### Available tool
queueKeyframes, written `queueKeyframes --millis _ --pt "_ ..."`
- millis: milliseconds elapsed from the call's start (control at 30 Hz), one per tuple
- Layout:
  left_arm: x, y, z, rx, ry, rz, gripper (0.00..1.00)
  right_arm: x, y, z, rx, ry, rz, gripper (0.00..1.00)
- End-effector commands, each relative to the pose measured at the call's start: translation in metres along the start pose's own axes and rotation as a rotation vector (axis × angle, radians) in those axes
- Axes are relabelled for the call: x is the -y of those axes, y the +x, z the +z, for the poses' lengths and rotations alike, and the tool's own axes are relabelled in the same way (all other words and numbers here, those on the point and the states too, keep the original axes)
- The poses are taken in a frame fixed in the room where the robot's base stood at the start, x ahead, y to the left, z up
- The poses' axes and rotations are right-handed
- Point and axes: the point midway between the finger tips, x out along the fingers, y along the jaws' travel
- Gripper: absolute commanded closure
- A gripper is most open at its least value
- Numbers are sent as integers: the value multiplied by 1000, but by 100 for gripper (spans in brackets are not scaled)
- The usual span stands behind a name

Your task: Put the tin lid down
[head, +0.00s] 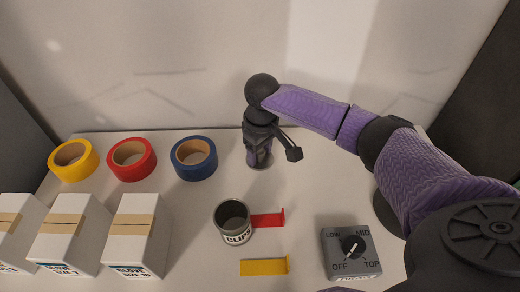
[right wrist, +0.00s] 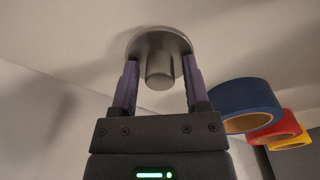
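The tin lid (right wrist: 146,45) is a round grey metal disc with a thick knob (right wrist: 159,72) in its middle, and it appears to lie flat on the bench. My right gripper (right wrist: 160,62) points down over it. Its two purple fingers stand either side of the knob, with a gap showing on each side. In the head view the right gripper (head: 259,158) is at the back of the bench, and it hides most of the lid (head: 264,167). The tin (head: 236,228), labelled CLIPS, stands uncovered in front of it. My left gripper is not in view.
Yellow (head: 72,176), red (head: 132,178) and blue (head: 194,175) tape rolls lie at the back left. White glove boxes (head: 138,232) stand in front of them. A red strip (head: 268,220) and a yellow strip (head: 264,267) lie near the tin. A grey dial box (head: 352,266) is at right.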

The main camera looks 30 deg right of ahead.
Motion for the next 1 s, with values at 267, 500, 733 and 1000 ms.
queueKeyframes --millis 267,500,733,1000 --pt "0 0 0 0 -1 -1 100 0 0 0 0 0 0 28" --pt "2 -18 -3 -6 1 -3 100 0 -44 -1 -5 -2 -1 28" --pt "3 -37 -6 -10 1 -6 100 0 -105 -1 -3 0 -1 28" --pt "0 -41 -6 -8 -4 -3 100 0 -124 0 0 0 -1 28"
